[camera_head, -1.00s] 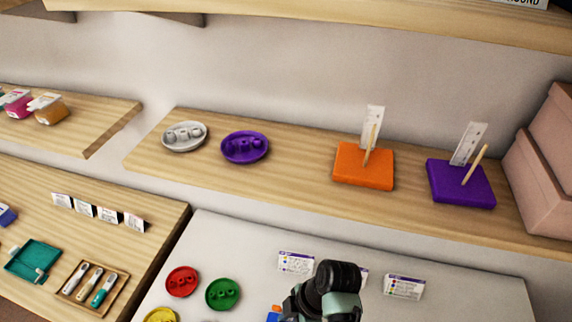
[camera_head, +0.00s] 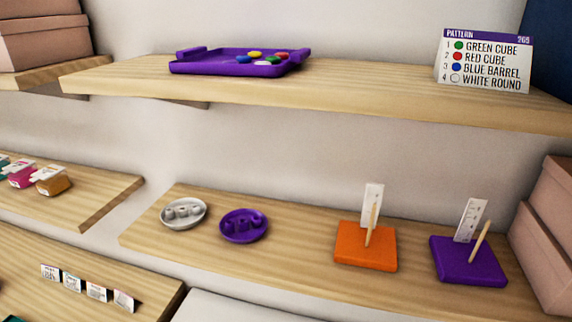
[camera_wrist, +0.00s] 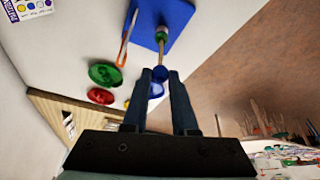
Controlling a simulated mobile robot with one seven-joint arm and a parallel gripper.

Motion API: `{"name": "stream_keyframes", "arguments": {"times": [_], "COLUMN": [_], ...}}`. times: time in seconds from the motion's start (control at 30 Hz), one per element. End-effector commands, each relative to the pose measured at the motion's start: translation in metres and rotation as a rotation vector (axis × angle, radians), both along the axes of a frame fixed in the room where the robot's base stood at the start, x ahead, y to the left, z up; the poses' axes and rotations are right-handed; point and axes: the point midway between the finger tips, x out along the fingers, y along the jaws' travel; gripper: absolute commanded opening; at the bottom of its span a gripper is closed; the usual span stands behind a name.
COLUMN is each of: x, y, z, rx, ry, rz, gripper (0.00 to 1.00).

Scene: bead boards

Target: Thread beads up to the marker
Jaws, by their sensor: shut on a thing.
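In the wrist view, my gripper (camera_wrist: 160,75) is shut on a small blue bead (camera_wrist: 159,73), just below a thin upright peg on a blue board (camera_wrist: 178,18). A green bead (camera_wrist: 162,35) shows on that peg; any bead beyond it is too small to tell. An orange-edged strip (camera_wrist: 127,38) stands beside the peg. The pattern card (camera_head: 484,64) in the head view lists green cube, red cube, blue barrel, white round. My gripper and the blue board are outside the head view.
Green (camera_wrist: 105,75) and red (camera_wrist: 98,96) bead dishes lie left of my fingers. On the middle shelf are a white dish (camera_head: 184,213), a purple dish (camera_head: 243,226), an orange peg board (camera_head: 365,248) and a purple one (camera_head: 467,262). A purple tray (camera_head: 215,66) sits above.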

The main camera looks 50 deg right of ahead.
Motion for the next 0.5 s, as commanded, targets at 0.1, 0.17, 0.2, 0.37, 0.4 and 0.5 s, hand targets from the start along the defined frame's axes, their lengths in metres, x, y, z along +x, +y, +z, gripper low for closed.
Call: {"name": "stream_keyframes", "arguments": {"times": [0.1, 0.17, 0.2, 0.37, 0.4, 0.5], "x": [0.0000, 0.0000, 0.0000, 0.0000, 0.0000, -0.0001], "y": [0.0000, 0.0001, 0.0001, 0.0001, 0.0001, 0.0000], "z": [-0.0025, -0.0034, -0.0041, -0.0065, -0.0070, -0.0077], "rx": [0.000, 0.000, 0.000, 0.000, 0.000, 0.000], "ry": [0.000, 0.000, 0.000, 0.000, 0.000, 0.000], "rz": [0.000, 0.000, 0.000, 0.000, 0.000, 0.000], "gripper": [0.00, 0.00, 0.00, 0.00, 0.00, 0.00]}}
